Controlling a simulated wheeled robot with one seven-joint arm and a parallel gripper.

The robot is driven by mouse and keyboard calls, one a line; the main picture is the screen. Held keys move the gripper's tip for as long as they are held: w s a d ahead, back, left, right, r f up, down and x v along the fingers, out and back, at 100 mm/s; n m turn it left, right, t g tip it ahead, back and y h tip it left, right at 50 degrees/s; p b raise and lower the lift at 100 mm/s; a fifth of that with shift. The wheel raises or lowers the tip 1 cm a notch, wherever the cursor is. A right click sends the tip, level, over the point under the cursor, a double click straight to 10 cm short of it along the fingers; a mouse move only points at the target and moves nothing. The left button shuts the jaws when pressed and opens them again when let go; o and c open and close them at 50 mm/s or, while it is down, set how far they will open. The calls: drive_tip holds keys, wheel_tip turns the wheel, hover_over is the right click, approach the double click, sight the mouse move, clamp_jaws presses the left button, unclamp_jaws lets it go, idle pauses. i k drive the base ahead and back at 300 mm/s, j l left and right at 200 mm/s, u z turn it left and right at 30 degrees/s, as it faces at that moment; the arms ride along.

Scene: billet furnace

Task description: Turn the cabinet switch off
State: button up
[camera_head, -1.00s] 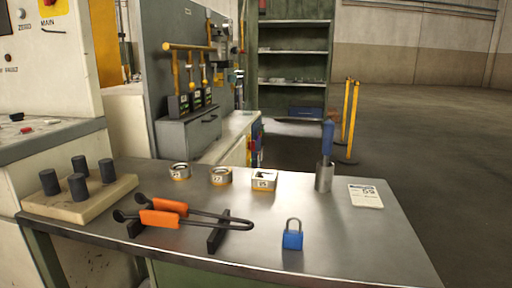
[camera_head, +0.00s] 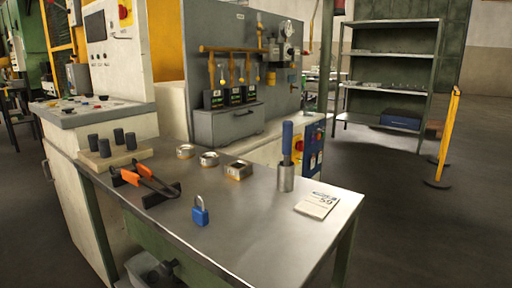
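The cream control cabinet (camera_head: 116,62) stands at the upper left, behind the left end of the metal table. A red rotary switch on a yellow plate (camera_head: 125,12) is on its upright face near the top edge of the picture. The switch is small here, and I cannot tell which position its handle is in. A second panel, blue with red and yellow parts (camera_head: 314,147), is on the end of the bench behind the table. My gripper is not in view, so its distance to the switch is hidden.
The metal table (camera_head: 255,225) fills the foreground. On it are a blue padlock (camera_head: 200,211), orange-handled tongs (camera_head: 145,182), a peg block (camera_head: 112,155), a metal cup (camera_head: 286,178) and a card (camera_head: 317,204). A yellow post (camera_head: 446,135) stands right. Floor beyond the table's right side looks clear.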

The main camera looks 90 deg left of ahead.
sight(299, 146)
drive_tip(key=i+j+u, duration=0.15)
drive_tip(key=u, duration=0.25)
drive_tip(key=i+j+u, duration=0.1)
drive_tip(key=i+u, duration=0.2)
drive_tip(key=u, duration=0.15)
drive_tip(key=i+u, duration=0.2)
drive_tip(key=u, duration=0.2)
drive_tip(key=i+u, duration=0.25)
drive_tip(key=u, duration=0.15)
drive_tip(key=i+l+u, duration=0.15)
drive_tip(key=u, duration=0.3)
drive_tip(key=i+l+u, duration=0.25)
drive_tip(key=u, duration=0.15)
drive_tip(key=i+u, duration=0.3)
drive_tip(key=i+l+u, duration=0.1)
drive_tip(key=u, duration=0.2)
drive_tip(key=i+l+z, duration=0.2)
drive_tip(key=i+z, duration=0.2)
drive_tip(key=i, duration=0.35)
drive_tip(key=i+z, duration=0.35)
drive_tip(key=i, duration=0.35)
